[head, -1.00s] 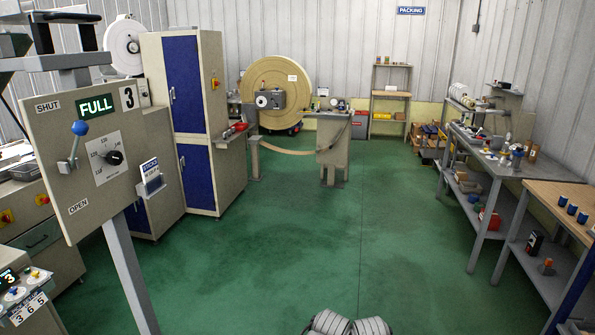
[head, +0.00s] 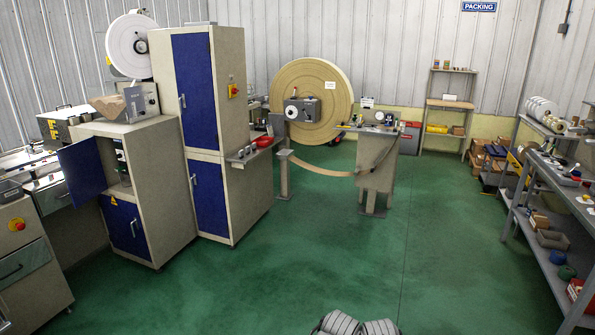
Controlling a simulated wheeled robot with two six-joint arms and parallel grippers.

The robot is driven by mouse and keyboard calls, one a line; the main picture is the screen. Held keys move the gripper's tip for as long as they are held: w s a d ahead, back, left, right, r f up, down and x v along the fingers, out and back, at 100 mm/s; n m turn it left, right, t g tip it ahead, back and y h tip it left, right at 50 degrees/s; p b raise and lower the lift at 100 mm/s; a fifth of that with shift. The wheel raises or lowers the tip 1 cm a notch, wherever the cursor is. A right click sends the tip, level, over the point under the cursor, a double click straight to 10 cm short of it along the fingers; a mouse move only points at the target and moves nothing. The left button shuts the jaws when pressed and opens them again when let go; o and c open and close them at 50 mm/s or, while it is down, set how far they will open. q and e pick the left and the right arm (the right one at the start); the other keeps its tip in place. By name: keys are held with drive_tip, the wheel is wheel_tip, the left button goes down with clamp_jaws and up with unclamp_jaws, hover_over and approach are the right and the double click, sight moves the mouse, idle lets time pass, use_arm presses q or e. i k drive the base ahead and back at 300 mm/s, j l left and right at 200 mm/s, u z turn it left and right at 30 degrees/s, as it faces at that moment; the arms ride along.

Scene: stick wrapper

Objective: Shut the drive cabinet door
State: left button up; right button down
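A blue door (head: 82,170) stands swung open at the upper left of a low beige cabinet (head: 165,185). A tall beige cabinet stands to the right, with an upper blue door (head: 193,88) and a lower blue door (head: 209,195), both with handles and looking shut. No label tells me which is the drive cabinet. Neither of my grippers is in view.
A large tan roll (head: 335,85) and a beige stand (head: 375,180) are behind. A workbench (head: 560,190) runs along the right. The green floor (head: 330,260) in the middle is clear.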

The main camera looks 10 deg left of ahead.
sight(81, 164)
drive_tip(key=i+j+u, duration=0.2)
drive_tip(key=i+u, duration=0.55)
drive_tip(key=i, duration=0.15)
drive_tip(key=i+l+u, duration=0.1)
drive_tip(key=i+u, duration=0.3)
drive_tip(key=i+l+u, duration=0.25)
drive_tip(key=i+u, duration=0.15)
drive_tip(key=i+j+u, duration=0.2)
drive_tip(key=i+u, duration=0.25)
drive_tip(key=i, duration=0.15)
drive_tip(key=i+u, duration=0.4)
drive_tip(key=i, duration=0.15)
drive_tip(key=i+l+u, duration=0.25)
drive_tip(key=i+u, duration=0.2)
drive_tip(key=i, duration=0.15)
drive_tip(key=i+j, duration=0.15)
drive_tip(key=i, duration=0.4)
drive_tip(key=i+j+z, duration=0.15)
drive_tip(key=i, duration=0.4)
